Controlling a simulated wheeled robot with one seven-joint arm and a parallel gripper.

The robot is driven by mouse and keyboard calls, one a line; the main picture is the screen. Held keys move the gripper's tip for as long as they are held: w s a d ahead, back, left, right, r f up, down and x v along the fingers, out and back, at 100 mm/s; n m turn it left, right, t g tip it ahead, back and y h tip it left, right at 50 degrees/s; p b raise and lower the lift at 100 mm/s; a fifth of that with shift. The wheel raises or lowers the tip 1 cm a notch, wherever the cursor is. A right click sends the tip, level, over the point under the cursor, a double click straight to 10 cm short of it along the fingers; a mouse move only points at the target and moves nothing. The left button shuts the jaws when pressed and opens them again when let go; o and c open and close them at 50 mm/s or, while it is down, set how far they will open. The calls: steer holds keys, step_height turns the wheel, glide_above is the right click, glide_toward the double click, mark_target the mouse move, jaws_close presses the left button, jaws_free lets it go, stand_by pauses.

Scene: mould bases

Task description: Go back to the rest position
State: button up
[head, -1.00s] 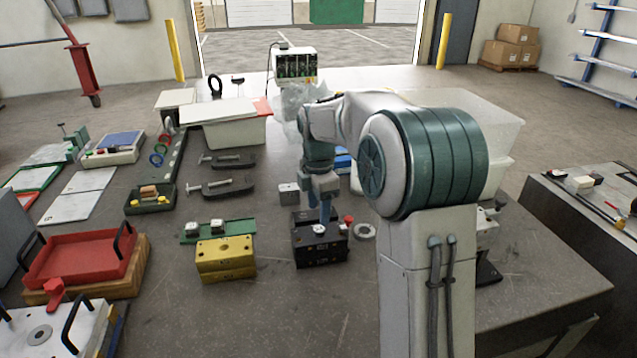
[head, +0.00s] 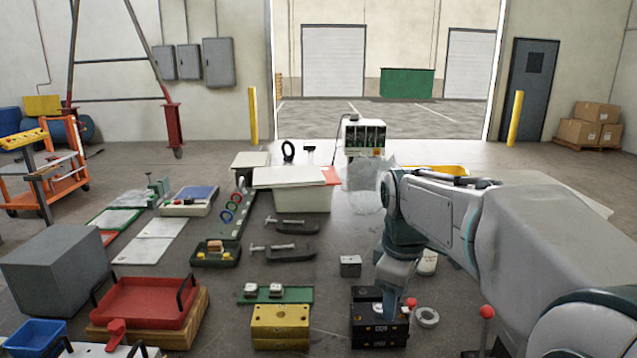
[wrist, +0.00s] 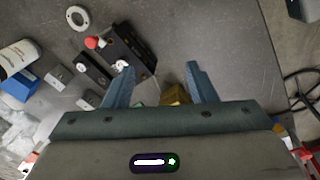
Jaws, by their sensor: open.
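My gripper (wrist: 160,82) is open and empty in the wrist view, with its two blue-grey fingers apart. The black mould base (wrist: 128,52) lies beyond the left finger, and part of the yellow mould base (wrist: 174,95) shows between the fingers. In the head view my gripper (head: 391,304) appears just over the black mould base (head: 378,334); its fingertips are small there and I cannot tell the exact gap. The yellow mould base (head: 281,328) stands to the left.
A metal ring (head: 427,317) and a red-knobbed lever (head: 487,312) are to the right.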

steer(key=s+f+m, duration=0.4)
steer(key=s+m, duration=0.1)
steer(key=s, duration=0.3)
steer(key=s+f+m+t, duration=0.1)
steer(key=s+f+m, duration=0.2)
steer(key=s+m, duration=0.3)
steer(key=shift+s+d+f+t, duration=0.3)
steer(key=shift+s+f, duration=0.1)
steer(key=shift+s, duration=0.45)
